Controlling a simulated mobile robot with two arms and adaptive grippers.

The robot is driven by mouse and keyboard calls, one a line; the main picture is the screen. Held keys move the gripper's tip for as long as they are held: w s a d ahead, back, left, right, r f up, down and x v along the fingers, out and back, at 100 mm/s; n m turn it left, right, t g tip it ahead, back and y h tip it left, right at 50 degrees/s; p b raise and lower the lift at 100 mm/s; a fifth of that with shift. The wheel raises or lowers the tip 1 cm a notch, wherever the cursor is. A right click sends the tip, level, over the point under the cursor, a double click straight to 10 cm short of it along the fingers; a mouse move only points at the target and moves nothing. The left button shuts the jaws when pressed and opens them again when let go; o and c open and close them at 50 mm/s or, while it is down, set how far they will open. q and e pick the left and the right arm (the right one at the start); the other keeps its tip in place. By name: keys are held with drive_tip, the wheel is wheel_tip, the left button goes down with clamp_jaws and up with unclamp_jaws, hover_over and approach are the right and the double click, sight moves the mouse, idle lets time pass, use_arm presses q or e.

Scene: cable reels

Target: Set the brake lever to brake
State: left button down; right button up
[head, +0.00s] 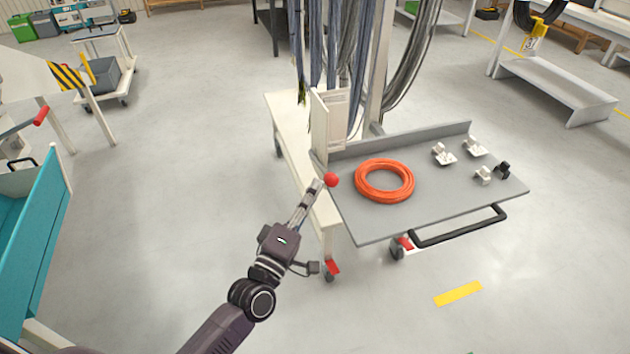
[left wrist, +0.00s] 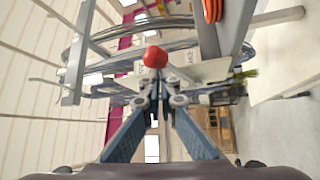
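A red ball knob (head: 331,180), which looks like the end of the brake lever, stands at the left corner of the grey worktop beside the cable rack. Its rod is mostly hidden. My left gripper (head: 315,188) reaches up to it from the lower left, fingers close together with the tips right by the knob. In the left wrist view the knob (left wrist: 155,57) appears just beyond the converging fingertips (left wrist: 157,82). I see nothing held between them, and I cannot tell whether they touch the lever. My right gripper is not in view.
An orange cable coil (head: 384,180) lies on the grey worktop (head: 430,210), with several small white and black parts to its right. A black handle (head: 460,226) runs along the front edge. Cables hang behind. A teal bin (head: 38,235) stands left; floor between is clear.

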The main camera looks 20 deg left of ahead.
use_arm(q)
drive_tip(key=v, duration=1)
drive_tip(key=shift+a+r, duration=0.15)
drive_tip(key=shift+r, duration=0.05)
wheel_tip(320, 180, down, 22)
drive_tip(key=s+a+m+g+y, duration=0.1)
drive_tip(key=s+a+m+g, duration=0.1)
drive_tip(key=m+g, duration=0.3)
drive_tip(key=s+a+f+m+g+y, duration=0.1)
drive_tip(key=s+f+m+g, duration=0.2)
drive_tip(key=f, duration=0.6)
drive_tip(key=s+a+f+m+g, duration=0.1)
drive_tip(key=s+f+g, duration=0.1)
drive_tip(key=s+f, duration=0.45)
drive_tip(key=s+a+f+m+g+y, duration=0.1)
drive_tip(key=s+f+m+g, duration=0.2)
drive_tip(key=s+f, duration=0.7)
drive_tip(key=s+f+m+g+y, duration=0.1)
drive_tip(key=s+f+m+g, duration=0.2)
drive_tip(key=s, duration=1.6)
wheel_tip(320, 180, down, 7)
drive_tip(key=g, duration=0.3)
drive_tip(key=shift+a+f+m, duration=0.2)
drive_tip(key=shift+a+m, duration=0.1)
drive_tip(key=shift+a, duration=0.1)
